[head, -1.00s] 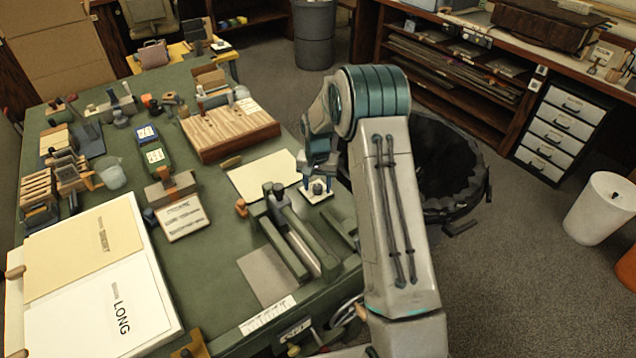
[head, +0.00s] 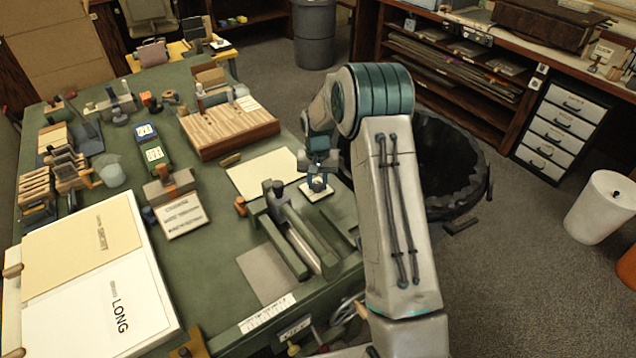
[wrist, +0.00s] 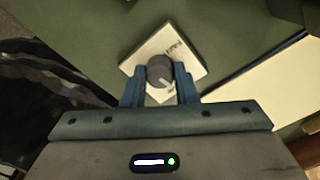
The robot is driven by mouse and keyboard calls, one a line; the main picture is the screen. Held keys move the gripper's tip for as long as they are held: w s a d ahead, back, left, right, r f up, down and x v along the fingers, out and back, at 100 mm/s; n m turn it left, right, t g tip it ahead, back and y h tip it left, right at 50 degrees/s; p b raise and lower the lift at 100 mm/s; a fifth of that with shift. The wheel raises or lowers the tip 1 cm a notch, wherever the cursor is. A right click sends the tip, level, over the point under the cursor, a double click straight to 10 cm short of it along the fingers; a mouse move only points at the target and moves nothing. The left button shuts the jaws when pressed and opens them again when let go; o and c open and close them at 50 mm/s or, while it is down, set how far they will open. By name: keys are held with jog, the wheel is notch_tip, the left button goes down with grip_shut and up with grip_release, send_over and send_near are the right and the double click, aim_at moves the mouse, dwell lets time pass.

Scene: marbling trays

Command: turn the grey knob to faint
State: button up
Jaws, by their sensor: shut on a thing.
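The grey knob (wrist: 160,71) sits on a small white plate (wrist: 189,47) on the green table. It is round with a pale pointer line, which points down and slightly right in the wrist view. Part of a printed label shows on the plate, too small to read surely. My gripper (wrist: 160,80) is around the knob, one blue finger on each side, shut on it. In the head view my gripper (head: 319,182) stands over the white plate (head: 316,193) and mostly hides the knob.
A green press-like fixture with rails (head: 295,235) stands just left of and in front of the plate. A cream sheet (head: 262,173) lies behind it. A striped wooden block (head: 225,131) is farther back. A black round bin (head: 455,165) stands off the table to the right.

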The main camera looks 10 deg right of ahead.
aim_at(318, 183)
jog(key=n+b, duration=0.1)
jog(key=n, duration=0.4)
jog(key=shift+b, duration=0.35)
jog(key=shift+n, duration=2.5)
jog(key=o, duration=1)
jog(key=shift+r+b, duration=0.55)
jog(key=shift+r, duration=6.4)
